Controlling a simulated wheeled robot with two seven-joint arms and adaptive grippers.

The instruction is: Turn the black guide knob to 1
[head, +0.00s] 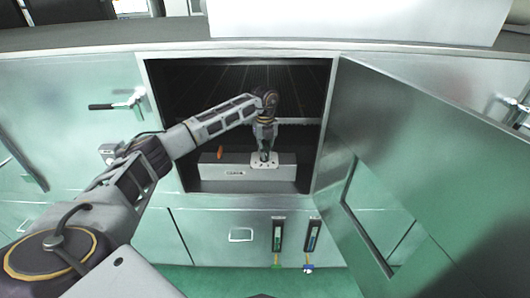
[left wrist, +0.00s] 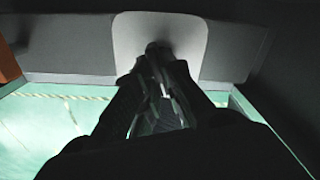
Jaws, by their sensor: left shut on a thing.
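My left gripper (head: 264,148) reaches down into the open cabinet. Its fingers are shut on a small dark piece, the black guide knob (left wrist: 157,48), at a light plate (head: 258,165). In the left wrist view the fingers (left wrist: 158,62) come together at the knob in front of the plate (left wrist: 190,32). The fingers hide most of the knob. I cannot read any number or see its pointer. My right gripper is not in view.
The plate sits on a grey block (head: 285,178) inside the cabinet. An orange part (head: 220,153) stands left of the gripper. The cabinet walls are close around my arm. The open door (head: 430,150) stands to the right. Two gauge-like fittings (head: 312,235) hang below.

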